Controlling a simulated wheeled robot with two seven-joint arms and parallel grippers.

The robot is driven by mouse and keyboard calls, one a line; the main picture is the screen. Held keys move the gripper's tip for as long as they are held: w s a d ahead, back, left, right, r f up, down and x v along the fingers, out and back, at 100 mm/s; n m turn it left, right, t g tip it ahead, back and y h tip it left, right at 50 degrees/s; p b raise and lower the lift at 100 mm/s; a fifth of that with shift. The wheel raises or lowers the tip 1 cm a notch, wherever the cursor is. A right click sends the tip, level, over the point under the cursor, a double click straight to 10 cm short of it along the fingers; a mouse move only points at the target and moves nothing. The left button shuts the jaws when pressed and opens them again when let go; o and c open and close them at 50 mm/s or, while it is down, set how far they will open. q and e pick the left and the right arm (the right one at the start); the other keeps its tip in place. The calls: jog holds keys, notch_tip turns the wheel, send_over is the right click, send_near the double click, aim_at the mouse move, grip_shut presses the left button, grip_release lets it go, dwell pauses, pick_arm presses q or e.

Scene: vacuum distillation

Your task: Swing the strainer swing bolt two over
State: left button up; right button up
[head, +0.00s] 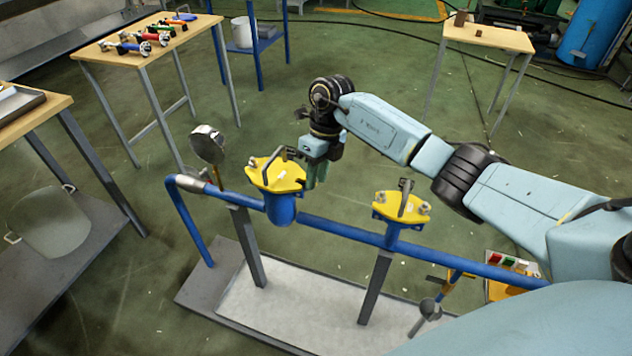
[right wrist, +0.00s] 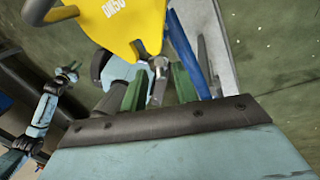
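The left strainer has a blue body (head: 281,211) and a yellow lid (head: 275,176) with a dark yoke on top; the lid also shows in the right wrist view (right wrist: 130,22), marked DN50. My right gripper (head: 316,175) is at the right edge of this lid, pointing down. In the right wrist view its green fingers stand apart (right wrist: 159,88), with a grey swing bolt (right wrist: 158,77) between them and a gap visible beside it. Contact cannot be made out. A light-blue jointed arm, probably my left one, shows small at the wrist view's left; its gripper state is unclear.
A second yellow-lidded strainer (head: 402,208) stands to the right on the same blue pipe (head: 340,229). A round gauge (head: 207,144) rises left of the first strainer. A wooden table (head: 100,53) with several coloured tools stands behind left.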

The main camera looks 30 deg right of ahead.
pick_arm(q)
jog(key=shift+w+r, duration=0.2)
jog(key=shift+w, duration=0.15)
pick_arm(e)
jog(key=shift+x, duration=0.8)
jog(key=shift+c, duration=0.4)
grip_shut()
jog(key=shift+w+a+r+g+h, duration=0.2)
jog(key=shift+w+g+h, duration=0.1)
jog(key=shift+g+h, duration=0.15)
jog(key=shift+o, duration=0.4)
grip_release()
pick_arm(q)
jog(key=shift+w+d+r, duration=0.1)
jog(key=shift+w, duration=0.1)
